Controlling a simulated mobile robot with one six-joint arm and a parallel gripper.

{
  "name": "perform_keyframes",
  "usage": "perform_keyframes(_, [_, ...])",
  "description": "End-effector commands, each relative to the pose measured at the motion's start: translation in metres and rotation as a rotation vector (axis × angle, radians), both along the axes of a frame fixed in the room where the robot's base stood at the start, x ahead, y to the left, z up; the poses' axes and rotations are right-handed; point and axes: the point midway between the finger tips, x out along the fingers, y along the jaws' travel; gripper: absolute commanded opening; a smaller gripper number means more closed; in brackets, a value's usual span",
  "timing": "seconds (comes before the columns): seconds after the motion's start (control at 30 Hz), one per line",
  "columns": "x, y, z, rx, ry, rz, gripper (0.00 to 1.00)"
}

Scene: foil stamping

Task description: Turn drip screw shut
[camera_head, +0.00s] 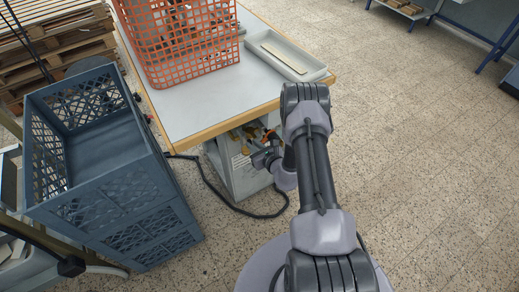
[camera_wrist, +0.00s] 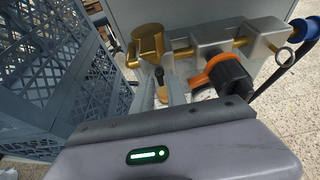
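In the wrist view, a brass cup-shaped fitting (camera_wrist: 148,40) sits on a horizontal brass pipe line with grey blocks. Below it a small dark stem with an orange-brown end (camera_wrist: 160,76), possibly the drip screw, shows between my fingers. My gripper (camera_wrist: 161,88) has its two pale fingers apart, one on each side of this stem. I cannot tell whether either finger touches it. In the head view, my gripper (camera_head: 264,157) is low at the front of the grey cabinet (camera_head: 238,175) under the table; the screw cannot be made out there.
An orange-collared black fitting (camera_wrist: 226,75) is close to the right of my fingers. A blue-grey crate (camera_head: 110,160) stands left of the cabinet. The table (camera_head: 195,110) holds an orange basket (camera_head: 180,45) and a pale tray (camera_head: 285,55). A black cable (camera_head: 215,190) lies on the floor.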

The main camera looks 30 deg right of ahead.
Motion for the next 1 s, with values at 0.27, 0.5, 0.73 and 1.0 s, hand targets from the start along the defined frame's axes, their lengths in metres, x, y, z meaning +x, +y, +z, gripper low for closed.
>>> perform_keyframes(0.27, [-0.062, -0.003, 0.03, 0.002, 0.004, -0.005, 0.17])
perform_keyframes(0.5, [-0.128, -0.005, 0.056, 0.003, 0.001, -0.006, 0.17])
perform_keyframes(0.73, [-0.154, -0.004, 0.065, 0.001, -0.001, -0.001, 0.17])
perform_keyframes(1.0, [-0.155, -0.004, 0.065, -0.001, -0.001, 0.0, 0.17])
